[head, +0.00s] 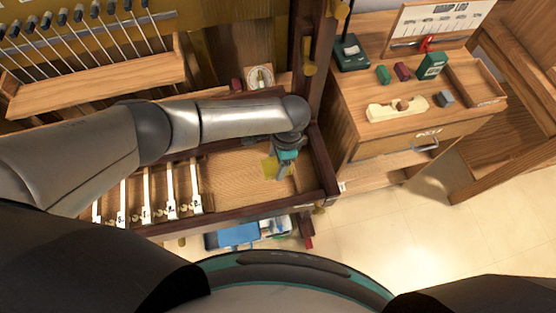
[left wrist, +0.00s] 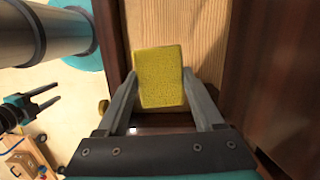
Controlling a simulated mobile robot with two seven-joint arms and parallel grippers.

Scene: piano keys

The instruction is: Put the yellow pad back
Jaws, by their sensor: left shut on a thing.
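The yellow pad (head: 269,168) is a small square block with a fuzzy face. My left gripper (head: 283,168) is shut on it over the bare right part of the wooden key bed (head: 235,172). In the left wrist view, the pad (left wrist: 160,78) sits between the two fingers (left wrist: 159,88), with pale wood behind it. I cannot tell whether the pad touches the wood. My right gripper (left wrist: 38,102) shows at the left of the left wrist view, its fingers apart and empty; it is out of the head view.
Several white keys (head: 171,190) stand left in the key bed. A dark wooden rim (head: 325,172) bounds its right end. Hammers (head: 90,12) line the upper left. A cabinet (head: 385,150) at right carries small blocks and a green box (head: 432,65).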

